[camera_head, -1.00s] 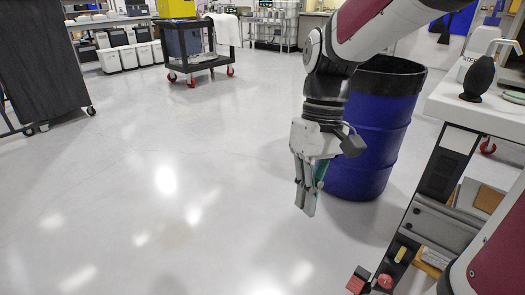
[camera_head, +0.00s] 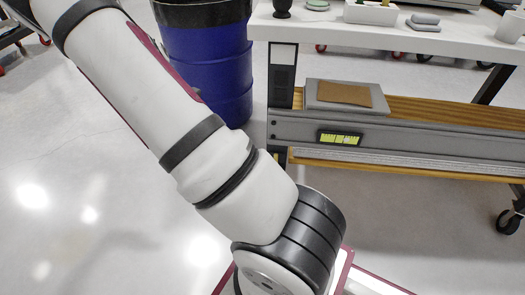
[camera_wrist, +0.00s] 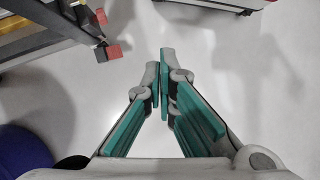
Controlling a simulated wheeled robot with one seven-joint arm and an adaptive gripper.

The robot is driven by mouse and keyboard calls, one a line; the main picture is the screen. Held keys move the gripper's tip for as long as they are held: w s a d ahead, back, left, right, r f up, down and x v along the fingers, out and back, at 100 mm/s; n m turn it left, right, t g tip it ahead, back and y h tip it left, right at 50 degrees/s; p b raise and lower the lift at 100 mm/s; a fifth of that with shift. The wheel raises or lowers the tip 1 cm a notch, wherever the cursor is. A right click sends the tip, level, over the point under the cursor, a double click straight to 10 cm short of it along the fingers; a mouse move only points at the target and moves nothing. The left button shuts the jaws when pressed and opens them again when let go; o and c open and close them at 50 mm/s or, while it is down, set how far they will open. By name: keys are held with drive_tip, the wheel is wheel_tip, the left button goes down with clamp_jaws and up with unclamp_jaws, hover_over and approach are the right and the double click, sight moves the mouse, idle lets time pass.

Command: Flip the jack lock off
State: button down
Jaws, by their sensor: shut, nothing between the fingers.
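My gripper (camera_wrist: 159,76) shows in the wrist view with its teal-padded fingers brought together at the tips, nothing between them, above bare floor. In the wrist view, a red block (camera_wrist: 114,51) and a small red knob (camera_wrist: 102,16) sit at the end of a bench frame (camera_wrist: 40,30), up and left of my fingertips and apart from them. I cannot tell whether either is the jack lock. My gripper is out of the head view, where my arm fills the left and lower middle.
A blue drum (camera_head: 207,70) stands left of a white-topped bench (camera_head: 380,36) holding small items. Its lower rail (camera_head: 430,145) carries a yellow-green label. The drum also shows in the wrist view (camera_wrist: 22,152). Open floor (camera_head: 70,200) lies at left.

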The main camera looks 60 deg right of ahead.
drive_tip(key=s+d+f+n+g+h+p, duration=0.1)
drive_tip(key=d+f+n+g+h+p, duration=0.1)
drive_tip(key=d+f, duration=0.8)
drive_tip(key=shift+s+d+f+n+g+h+p, duration=0.2)
drive_tip(key=shift+d+n+g+h+p, duration=0.15)
drive_tip(key=shift+d+n+h, duration=0.55)
drive_tip(key=shift+d, duration=0.25)
drive_tip(key=s+r+b+x, duration=0.2)
drive_tip(key=b+x, duration=0.2)
drive_tip(key=x, duration=0.8)
drive_tip(key=shift+s+d+f, duration=0.2)
drive_tip(key=shift+s+d, duration=0.05)
drive_tip(key=shift+d, duration=0.15)
drive_tip(key=shift+m, duration=0.3)
